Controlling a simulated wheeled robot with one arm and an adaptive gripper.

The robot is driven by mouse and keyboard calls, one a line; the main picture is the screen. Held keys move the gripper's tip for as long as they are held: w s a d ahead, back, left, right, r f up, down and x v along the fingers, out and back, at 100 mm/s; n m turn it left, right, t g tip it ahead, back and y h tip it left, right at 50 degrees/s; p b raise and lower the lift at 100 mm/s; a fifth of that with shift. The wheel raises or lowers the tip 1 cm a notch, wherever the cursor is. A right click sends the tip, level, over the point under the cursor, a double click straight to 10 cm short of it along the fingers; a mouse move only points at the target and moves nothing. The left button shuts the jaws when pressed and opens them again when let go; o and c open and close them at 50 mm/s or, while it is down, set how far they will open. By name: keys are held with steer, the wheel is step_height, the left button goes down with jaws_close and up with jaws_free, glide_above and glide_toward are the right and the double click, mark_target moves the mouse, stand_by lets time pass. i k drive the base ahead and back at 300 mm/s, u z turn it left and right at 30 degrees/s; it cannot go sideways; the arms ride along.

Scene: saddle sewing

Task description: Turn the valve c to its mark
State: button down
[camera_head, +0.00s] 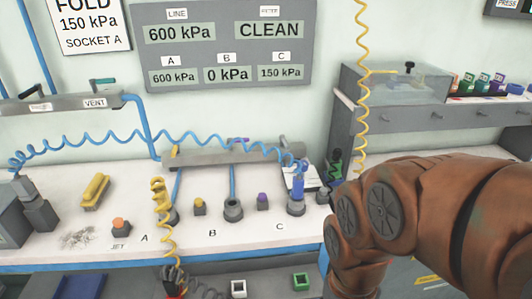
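The letter C (280,226) is printed on the bench, left of a grey socket (296,207) with a blue fitting (298,178) standing in it. A purple knob (262,200) stands left of that socket. Behind is a grey manifold (225,157) with a small purple handle (238,140) at its top edge. I cannot tell which part is valve c, and no mark is readable. The wall panel (222,45) reads LINE 600 kPa, CLEAN, A 600, B 0 and C 150 kPa. My brown arm fills the lower right; my gripper is out of frame.
A yellow coiled hose (160,195) hangs over the bench front by A. A blue coiled hose (110,146) runs to the blue fitting. The grey shelf (400,110) stands at right with a clear box (395,82). A wall card (88,20) reads FOLD 150 kPa SOCKET A.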

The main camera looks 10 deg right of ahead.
mark_target(284, 142)
steer(key=u, duration=0.5)
steer(key=k, duration=1.05)
steer(key=z, duration=0.3)
steer(key=i, duration=1.35)
steer(key=u, duration=0.7)
steer(key=i, duration=0.4)
steer(key=u, duration=0.3)
